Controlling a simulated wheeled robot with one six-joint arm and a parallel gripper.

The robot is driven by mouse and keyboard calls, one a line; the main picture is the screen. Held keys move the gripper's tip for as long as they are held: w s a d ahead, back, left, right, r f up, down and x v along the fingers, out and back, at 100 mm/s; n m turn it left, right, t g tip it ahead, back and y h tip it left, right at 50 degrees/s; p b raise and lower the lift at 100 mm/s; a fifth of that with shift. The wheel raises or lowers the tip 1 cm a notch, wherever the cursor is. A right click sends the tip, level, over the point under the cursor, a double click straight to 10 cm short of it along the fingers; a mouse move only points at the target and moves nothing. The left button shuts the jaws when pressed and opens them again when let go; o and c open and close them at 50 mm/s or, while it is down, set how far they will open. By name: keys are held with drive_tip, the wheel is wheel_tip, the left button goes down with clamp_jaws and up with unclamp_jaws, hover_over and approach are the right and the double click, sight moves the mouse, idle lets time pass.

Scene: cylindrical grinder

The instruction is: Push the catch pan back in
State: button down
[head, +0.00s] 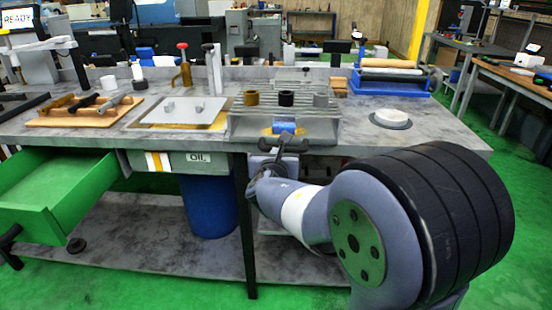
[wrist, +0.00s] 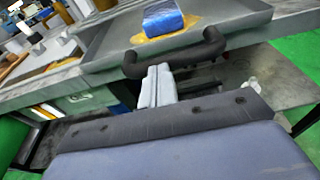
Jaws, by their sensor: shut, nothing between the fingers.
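The catch pan (wrist: 105,45) is a shallow grey tray with a black bar handle (wrist: 190,55) on its front. A blue block (wrist: 163,20) sits in it over a yellow-brown puddle. In the head view the pan (head: 245,127) sticks out at the front edge of the bench, below a ribbed grey plate. My gripper (wrist: 160,72) is shut and empty, its fingertips right at the handle's left half; I cannot tell whether they touch it. In the head view my arm partly hides the gripper (head: 268,160) near the handle.
An open green drawer (head: 50,195) juts out at the left. A blue barrel (head: 208,205) stands under the bench, beside a dark table leg (head: 244,225). The grey benchtop (head: 440,130) holds a wooden tool board, a blue-framed roller device and a white disc.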

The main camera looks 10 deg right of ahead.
drive_tip(key=r+x, duration=0.1)
drive_tip(key=x, duration=0.6)
drive_tip(key=shift+w+r+b, duration=0.2)
drive_tip(key=shift+r+b, duration=0.15)
drive_tip(key=shift+d, duration=0.1)
